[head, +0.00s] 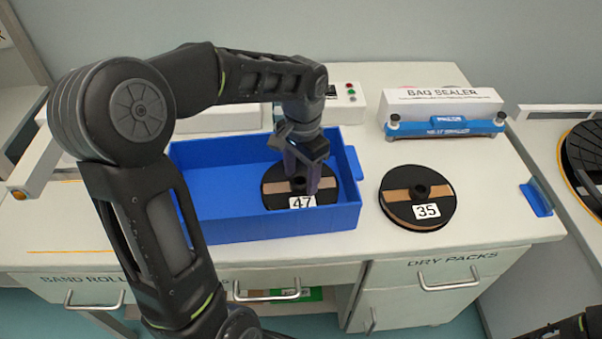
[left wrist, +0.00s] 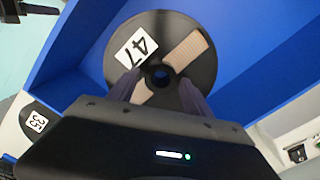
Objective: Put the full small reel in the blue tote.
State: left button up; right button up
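A black reel labelled 47 (head: 270,188) with a tan band lies flat in the right part of the blue tote (head: 225,229). It also shows in the left wrist view (left wrist: 190,28). My left gripper (head: 303,186) reaches down into the tote over this reel. Its fingers are apart, one on each side of the reel's hub (left wrist: 160,77), with gaps between fingers and hub. A similar black reel labelled 35 (head: 397,208) lies on the table right of the tote.
A white bag sealer (head: 440,101) with a blue bar stands at the back right. A small box with coloured buttons (head: 345,108) is behind the tote. A blue bracket (head: 536,199) is at the table's right edge. The table right of reel 35 is clear.

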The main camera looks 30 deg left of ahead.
pick_arm(q)
jog(key=shift+o, duration=0.3)
jog(key=shift+r, duration=0.1)
jog(key=shift+r, duration=0.2)
notch_tip(320, 180, up, 12)
jog(key=p, duration=0.1)
jog(key=shift+w, duration=0.15)
jog(key=shift+f, duration=0.15)
dwell(1.5)
